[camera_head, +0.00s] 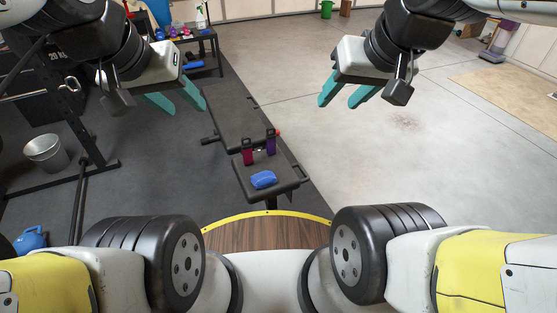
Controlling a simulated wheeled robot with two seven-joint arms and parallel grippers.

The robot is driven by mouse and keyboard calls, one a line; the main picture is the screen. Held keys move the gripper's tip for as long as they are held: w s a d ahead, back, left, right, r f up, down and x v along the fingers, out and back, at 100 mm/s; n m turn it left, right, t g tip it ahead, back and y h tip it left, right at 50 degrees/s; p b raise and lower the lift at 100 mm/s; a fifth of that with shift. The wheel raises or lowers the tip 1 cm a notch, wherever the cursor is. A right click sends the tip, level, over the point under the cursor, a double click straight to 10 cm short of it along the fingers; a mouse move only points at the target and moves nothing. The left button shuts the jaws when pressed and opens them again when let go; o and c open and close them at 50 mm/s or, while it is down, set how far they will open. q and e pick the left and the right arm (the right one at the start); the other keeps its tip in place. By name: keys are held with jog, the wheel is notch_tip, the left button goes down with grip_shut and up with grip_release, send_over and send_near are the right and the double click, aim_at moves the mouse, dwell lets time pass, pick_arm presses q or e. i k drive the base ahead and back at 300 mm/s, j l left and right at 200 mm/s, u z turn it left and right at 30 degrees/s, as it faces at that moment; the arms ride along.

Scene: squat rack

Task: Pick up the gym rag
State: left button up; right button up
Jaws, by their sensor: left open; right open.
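A blue folded cloth that looks like the gym rag (263,179) lies on the near end of the black bench (287,190). My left gripper (182,103) is open and empty, up and to the left of the rag. My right gripper (338,97) is open and empty, up and to the right of it. Both are well apart from the rag, with their teal fingers spread.
A dark red bottle (248,156) and a purple bottle (270,145) stand on the bench just behind the rag. A rack (82,135) with a metal bucket (45,152) is at left. A blue kettlebell (29,241) sits front left. The concrete floor at right is clear.

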aim_at(265, 179)
jog(key=u, duration=2.85)
jog(key=z, duration=2.85)
jog(key=i+l+u, duration=0.2)
jog(key=l, duration=0.15)
jog(key=i+l+u, duration=0.25)
jog(key=l+u, duration=0.2)
jog(key=l, duration=0.25)
